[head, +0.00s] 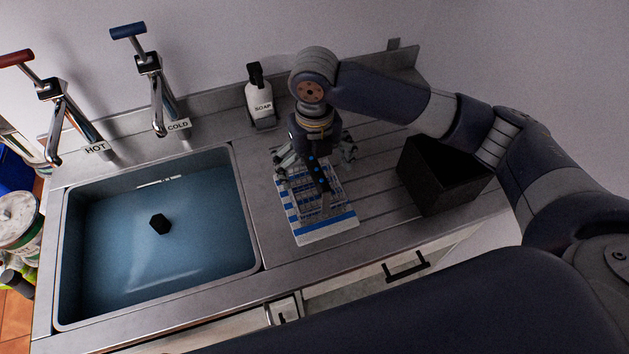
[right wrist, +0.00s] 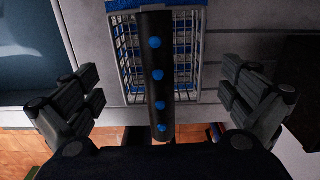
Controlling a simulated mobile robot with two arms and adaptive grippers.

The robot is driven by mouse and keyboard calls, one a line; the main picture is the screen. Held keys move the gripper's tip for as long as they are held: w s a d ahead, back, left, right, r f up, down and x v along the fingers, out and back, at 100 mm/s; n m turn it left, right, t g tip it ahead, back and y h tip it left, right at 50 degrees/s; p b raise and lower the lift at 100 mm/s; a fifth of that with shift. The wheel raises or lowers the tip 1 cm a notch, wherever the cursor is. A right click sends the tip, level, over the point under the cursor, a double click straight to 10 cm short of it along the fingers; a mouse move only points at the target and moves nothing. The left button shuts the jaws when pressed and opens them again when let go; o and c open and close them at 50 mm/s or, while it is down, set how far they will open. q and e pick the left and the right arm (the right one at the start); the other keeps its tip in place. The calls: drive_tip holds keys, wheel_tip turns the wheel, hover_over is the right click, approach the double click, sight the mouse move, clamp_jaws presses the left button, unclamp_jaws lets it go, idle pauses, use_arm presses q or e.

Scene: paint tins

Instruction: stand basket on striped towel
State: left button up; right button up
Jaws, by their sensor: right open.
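The striped towel (head: 328,229), white with blue stripes, lies on the ribbed drainboard right of the sink. A wire basket (head: 308,198) with a dark handle dotted in blue stands over the towel. In the right wrist view the basket (right wrist: 127,62) looks upright, with blue and white stripes showing through its wires. My right gripper (head: 315,158) is above the basket, with its fingers spread. In the right wrist view the handle (right wrist: 157,75) runs between the open fingers (right wrist: 160,100), apart from both. My left gripper is not in view.
A sink (head: 250,225) holding a small black object (head: 160,223) is at left. A soap bottle (head: 261,103) stands at the back. An open black box (head: 437,180) stands right of the towel. Hot (head: 62,110) and cold (head: 155,85) taps rise behind the sink.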

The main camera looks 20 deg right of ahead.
wheel_tip(320, 180, up, 6)
drive_tip(key=shift+r+b, duration=0.25)
drive_tip(key=shift+b, duration=0.25)
drive_tip(key=shift+f, duration=0.1)
